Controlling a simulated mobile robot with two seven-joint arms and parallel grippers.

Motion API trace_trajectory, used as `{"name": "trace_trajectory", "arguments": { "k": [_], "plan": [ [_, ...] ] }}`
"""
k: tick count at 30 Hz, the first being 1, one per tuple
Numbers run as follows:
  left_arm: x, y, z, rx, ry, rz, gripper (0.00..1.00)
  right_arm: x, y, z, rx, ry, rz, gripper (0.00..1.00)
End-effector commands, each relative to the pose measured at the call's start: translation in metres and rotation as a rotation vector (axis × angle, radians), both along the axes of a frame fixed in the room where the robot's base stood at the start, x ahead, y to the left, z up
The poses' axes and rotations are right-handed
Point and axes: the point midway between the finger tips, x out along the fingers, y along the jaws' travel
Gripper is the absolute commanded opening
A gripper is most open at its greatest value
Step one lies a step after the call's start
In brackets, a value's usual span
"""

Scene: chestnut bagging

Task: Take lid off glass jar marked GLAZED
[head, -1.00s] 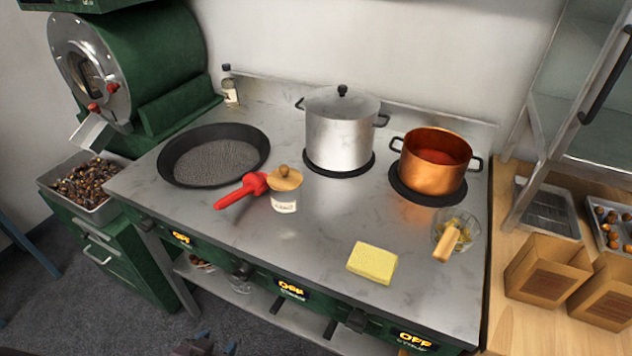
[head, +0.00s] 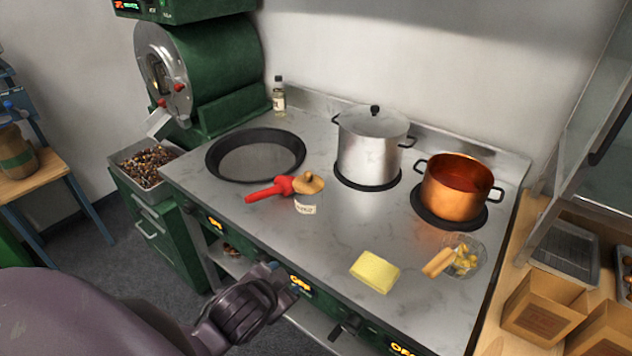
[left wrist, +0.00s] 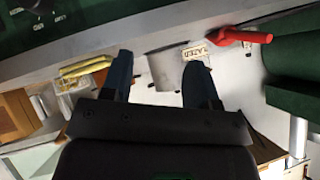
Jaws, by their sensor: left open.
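The small glass jar (head: 306,207) stands upright on the steel stovetop, with a dark-lettered white label on its front. Its round wooden lid (head: 309,184) with a knob sits on top. In the left wrist view the label (left wrist: 197,53) shows just beyond the fingers, its letters partly readable as GLAZED; the lid is not clearly visible there. My left gripper (head: 274,274) is in front of the stove's front edge, below and short of the jar. Its two fingers (left wrist: 160,78) are apart with nothing held between them. My right gripper is not in view.
A red handle (head: 268,190) lies right beside the jar's left side, by the black pan (head: 256,155). A silver pot (head: 367,150) and copper pot (head: 455,190) stand behind and right. A yellow block (head: 375,271) and glass bowl (head: 466,257) are at front right. Steel before the jar is clear.

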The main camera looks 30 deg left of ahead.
Motion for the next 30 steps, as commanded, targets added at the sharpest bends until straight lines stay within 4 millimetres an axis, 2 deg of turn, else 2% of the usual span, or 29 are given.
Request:
{"name": "trace_trajectory", "arguments": {
  "k": [1,8,12,18,24,30],
  "plan": [
    [0.013,0.000,0.014,0.046,-0.046,-0.028,0.54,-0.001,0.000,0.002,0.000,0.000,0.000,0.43],
    [0.076,-0.010,0.075,0.304,-0.322,-0.202,0.54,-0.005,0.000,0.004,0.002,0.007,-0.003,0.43],
    [0.115,-0.031,0.119,0.513,-0.550,-0.374,0.54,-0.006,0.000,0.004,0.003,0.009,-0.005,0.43],
    [0.151,-0.074,0.166,0.824,-0.854,-0.671,0.54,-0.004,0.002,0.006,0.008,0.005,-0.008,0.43],
    [0.167,-0.113,0.185,1.129,-1.089,-1.012,0.54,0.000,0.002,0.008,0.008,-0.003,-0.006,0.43],
    [0.176,-0.131,0.177,1.424,-1.226,-1.405,0.54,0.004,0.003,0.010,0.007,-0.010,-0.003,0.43]
  ]
}}
